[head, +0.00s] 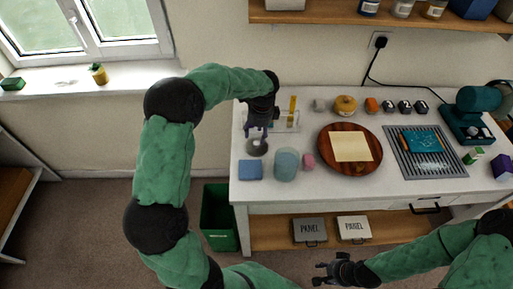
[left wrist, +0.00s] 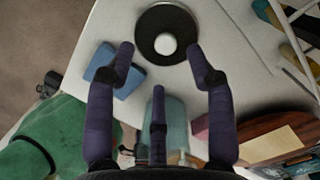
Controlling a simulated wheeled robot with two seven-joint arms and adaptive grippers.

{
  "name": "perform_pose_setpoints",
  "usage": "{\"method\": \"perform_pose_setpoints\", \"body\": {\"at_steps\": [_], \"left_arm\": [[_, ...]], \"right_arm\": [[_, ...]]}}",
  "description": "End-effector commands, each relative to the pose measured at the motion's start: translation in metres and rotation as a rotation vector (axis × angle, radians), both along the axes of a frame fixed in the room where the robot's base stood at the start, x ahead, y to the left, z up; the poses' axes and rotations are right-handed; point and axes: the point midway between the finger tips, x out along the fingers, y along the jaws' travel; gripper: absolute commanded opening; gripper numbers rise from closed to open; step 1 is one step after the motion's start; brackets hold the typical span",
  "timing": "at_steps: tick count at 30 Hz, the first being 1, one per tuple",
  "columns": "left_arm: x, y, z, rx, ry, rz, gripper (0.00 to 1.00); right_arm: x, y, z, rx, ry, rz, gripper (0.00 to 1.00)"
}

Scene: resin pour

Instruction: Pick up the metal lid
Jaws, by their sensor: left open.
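The metal lid (left wrist: 166,33) is a round dark disc with a pale knob at its centre, lying near the table's left edge. In the head view the lid (head: 257,147) is partly covered by my left gripper (head: 256,131), which hangs just above it, pointing down. In the left wrist view my left gripper (left wrist: 161,58) is open and empty, with the lid beyond the fingertips and roughly centred between them. They look apart from it. My right gripper (head: 337,270) is low in front of the table, away from the lid. Its finger opening is unclear.
A blue sponge-like block (head: 250,169), a translucent blue cup (head: 286,164) and a pink piece (head: 308,160) stand near the lid. A rack with tubes (head: 287,122) is behind it. A round wooden board (head: 327,161) lies to the right. A green bin (head: 218,216) stands below.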

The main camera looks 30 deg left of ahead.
Motion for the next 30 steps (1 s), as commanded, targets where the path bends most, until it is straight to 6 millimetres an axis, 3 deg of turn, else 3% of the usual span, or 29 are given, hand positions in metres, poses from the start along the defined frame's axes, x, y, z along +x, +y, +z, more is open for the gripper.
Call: {"method": "perform_pose_setpoints", "body": {"at_steps": [5,15,22,23,28,30], "left_arm": [[0.001,0.0,-0.01,0.001,-0.001,0.0,0.55],[0.005,0.002,-0.053,-0.001,-0.001,0.001,0.55],[0.005,0.002,-0.054,-0.001,-0.002,0.0,0.55],[0.005,0.002,-0.054,-0.001,-0.002,0.0,0.49],[0.005,0.002,-0.054,-0.001,-0.002,0.0,0.01],[0.005,0.002,-0.054,-0.001,-0.002,0.0,0.0]], "right_arm": [[0.0,0.0,-0.004,0.0,0.0,0.0,0.4],[0.0,0.0,-0.018,0.0,0.0,0.0,0.4],[0.0,0.0,-0.018,0.0,0.0,0.0,0.4],[0.0,0.0,-0.018,0.0,0.0,0.0,0.4],[0.0,0.0,-0.018,0.0,0.0,0.0,0.4],[0.0,0.0,-0.018,0.0,0.0,0.0,0.4]]}}
